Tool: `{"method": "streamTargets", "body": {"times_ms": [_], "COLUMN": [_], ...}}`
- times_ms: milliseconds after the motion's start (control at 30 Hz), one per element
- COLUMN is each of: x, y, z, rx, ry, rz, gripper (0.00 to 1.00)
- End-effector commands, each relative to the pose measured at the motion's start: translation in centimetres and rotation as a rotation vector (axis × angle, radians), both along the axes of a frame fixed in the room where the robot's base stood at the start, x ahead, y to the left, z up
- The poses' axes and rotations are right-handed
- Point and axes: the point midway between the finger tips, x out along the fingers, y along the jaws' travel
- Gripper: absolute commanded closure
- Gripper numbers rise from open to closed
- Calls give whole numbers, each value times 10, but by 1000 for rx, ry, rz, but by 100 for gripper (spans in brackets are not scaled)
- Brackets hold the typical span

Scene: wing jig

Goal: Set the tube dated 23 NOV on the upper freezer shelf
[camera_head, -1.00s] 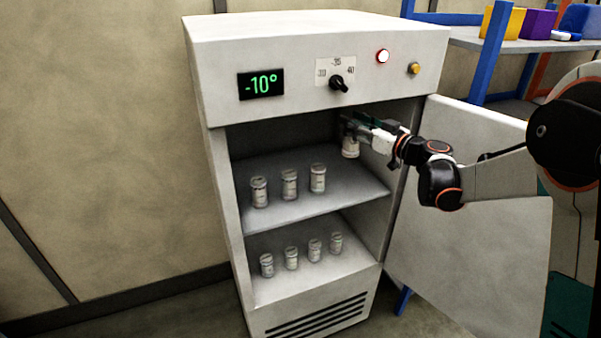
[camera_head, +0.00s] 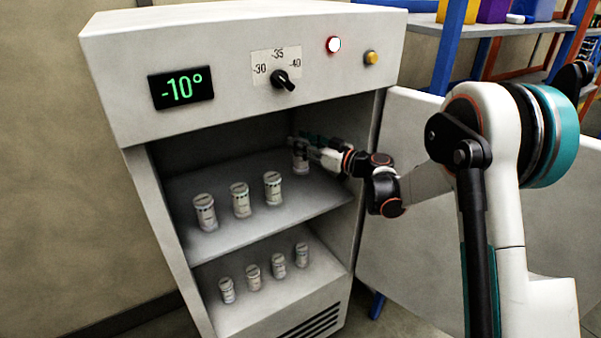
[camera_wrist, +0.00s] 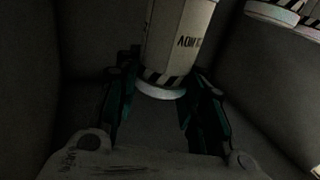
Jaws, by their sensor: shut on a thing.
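My gripper (camera_head: 305,143) is inside the open freezer, shut on a white tube (camera_head: 301,162). In the head view the tube is upright at the right end of the upper shelf (camera_head: 290,205), at or just above its surface; I cannot tell whether it touches. In the wrist view the tube (camera_wrist: 175,40) stands between the dark green fingers (camera_wrist: 155,105), with black-and-white striped bands and partly readable letters. Its date is not readable. Three similar tubes stand on the upper shelf to the left, the nearest in line being one tube (camera_head: 272,188).
Several tubes stand on the lower shelf (camera_head: 245,315). The freezer door (camera_head: 410,240) is open at the right, beside my arm. The display (camera_head: 181,88) reads -10°, the dial (camera_head: 284,81) is below a scale, and a lamp (camera_head: 333,44) glows red-white.

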Motion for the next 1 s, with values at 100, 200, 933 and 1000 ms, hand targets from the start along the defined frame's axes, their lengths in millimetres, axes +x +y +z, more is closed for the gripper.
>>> {"method": "streamTargets", "body": {"times_ms": [100,200,933,1000], "x": [0,0,0,0], "y": [0,0,0,0], "z": [-25,-35,-81,-83], "rx": [0,0,0,0], "ry": [0,0,0,0], "rz": [0,0,0,0], "gripper": [90,90,90,90]}}
